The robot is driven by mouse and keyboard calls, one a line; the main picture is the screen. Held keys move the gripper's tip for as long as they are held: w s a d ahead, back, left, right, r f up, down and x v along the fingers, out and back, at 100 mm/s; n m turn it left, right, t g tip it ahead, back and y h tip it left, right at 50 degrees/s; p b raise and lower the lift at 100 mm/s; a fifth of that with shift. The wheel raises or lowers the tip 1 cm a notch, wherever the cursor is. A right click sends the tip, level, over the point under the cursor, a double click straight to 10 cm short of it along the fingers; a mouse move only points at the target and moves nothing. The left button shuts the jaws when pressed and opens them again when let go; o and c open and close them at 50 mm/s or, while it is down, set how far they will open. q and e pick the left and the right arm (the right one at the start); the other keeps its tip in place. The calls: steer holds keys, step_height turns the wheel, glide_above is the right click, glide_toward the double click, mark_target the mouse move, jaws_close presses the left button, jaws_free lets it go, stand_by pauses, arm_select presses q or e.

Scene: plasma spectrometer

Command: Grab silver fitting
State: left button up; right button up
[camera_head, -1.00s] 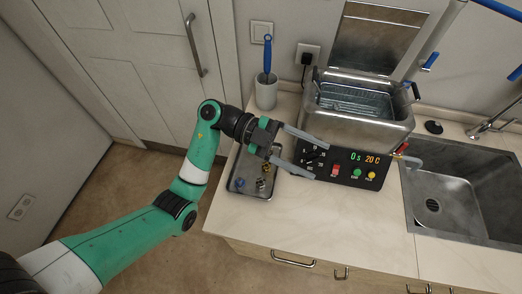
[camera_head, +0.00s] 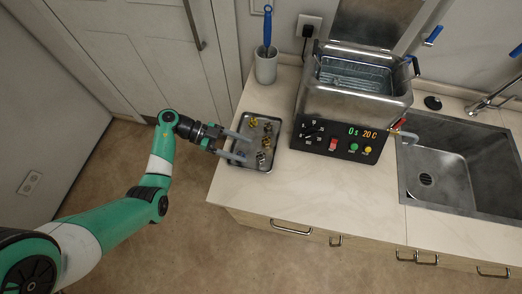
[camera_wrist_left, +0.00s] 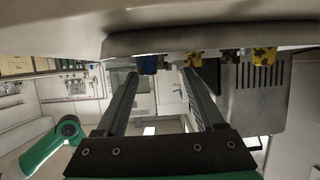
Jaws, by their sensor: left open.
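Several small fittings lie in a shallow metal tray (camera_head: 278,128) on the counter. Some look yellow or gold. A blue fitting (camera_wrist_left: 148,64) shows in the left wrist view. A dull, silver-looking fitting (camera_head: 260,158) is near the tray's front right part, too small to be sure of. My left gripper (camera_head: 247,148) is open and reaches in from the left, its two fingers over the tray's left part, pointing right. In the left wrist view, the gripper (camera_wrist_left: 158,72) has nothing clearly held between its fingers. The gap to the fittings is hard to judge.
A metal bath (camera_head: 350,110) with a dark control panel stands right of the tray. A white cup (camera_head: 265,68) with a blue-handled tool is behind the tray. A sink (camera_head: 440,180) is at the right. The counter front (camera_head: 310,195) is clear.

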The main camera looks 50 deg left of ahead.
mark_target(258, 155)
arm_select(q)
steer(key=x, duration=0.2)
steer(key=b+x, duration=0.1)
steer(key=x, duration=0.2)
steer(key=shift+d+r, duration=0.15)
steer(key=shift+d, duration=0.2)
jaws_close()
